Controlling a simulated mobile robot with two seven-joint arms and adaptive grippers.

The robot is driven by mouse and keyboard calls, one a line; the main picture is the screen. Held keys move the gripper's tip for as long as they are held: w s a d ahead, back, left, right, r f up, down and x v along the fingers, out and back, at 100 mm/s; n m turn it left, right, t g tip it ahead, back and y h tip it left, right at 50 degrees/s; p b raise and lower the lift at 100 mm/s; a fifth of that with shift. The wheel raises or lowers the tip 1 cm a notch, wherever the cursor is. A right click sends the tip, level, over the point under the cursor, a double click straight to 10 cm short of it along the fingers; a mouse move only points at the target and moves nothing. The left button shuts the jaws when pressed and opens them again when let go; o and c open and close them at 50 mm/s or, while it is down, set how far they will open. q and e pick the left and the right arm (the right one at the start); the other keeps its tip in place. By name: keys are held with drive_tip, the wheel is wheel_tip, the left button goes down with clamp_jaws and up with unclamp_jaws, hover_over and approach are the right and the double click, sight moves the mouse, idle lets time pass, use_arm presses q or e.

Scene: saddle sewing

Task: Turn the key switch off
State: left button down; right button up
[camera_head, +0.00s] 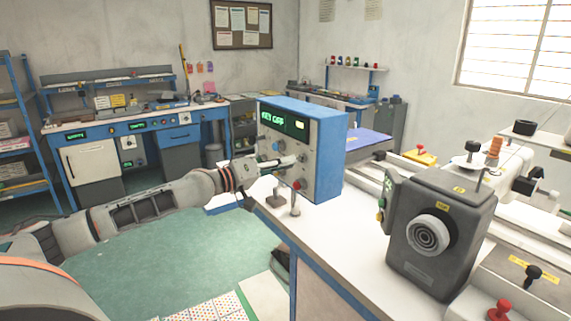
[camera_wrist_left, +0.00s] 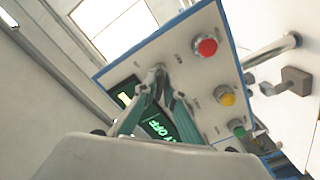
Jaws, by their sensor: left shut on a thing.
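A blue control box (camera_head: 333,150) with a light front panel stands on the white worktable. Its green-lit display (camera_head: 284,121) reads "KEY OFF". My left gripper (camera_head: 291,160) reaches in from the left to the front panel. In the left wrist view, the left fingertips (camera_wrist_left: 158,72) meet at the panel, shut on the small key switch, which they mostly hide. The fingers also cover part of the display, which shows in the wrist view (camera_wrist_left: 160,126). My right gripper is in neither view.
A red button (camera_wrist_left: 206,46), a yellow button (camera_wrist_left: 227,99) and a green button (camera_wrist_left: 237,128) sit beside the key switch.

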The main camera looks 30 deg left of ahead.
use_arm(q)
drive_tip(key=c, duration=2.2)
unclamp_jaws()
drive_tip(key=shift+c, duration=0.2)
drive_tip(key=v, duration=1.2)
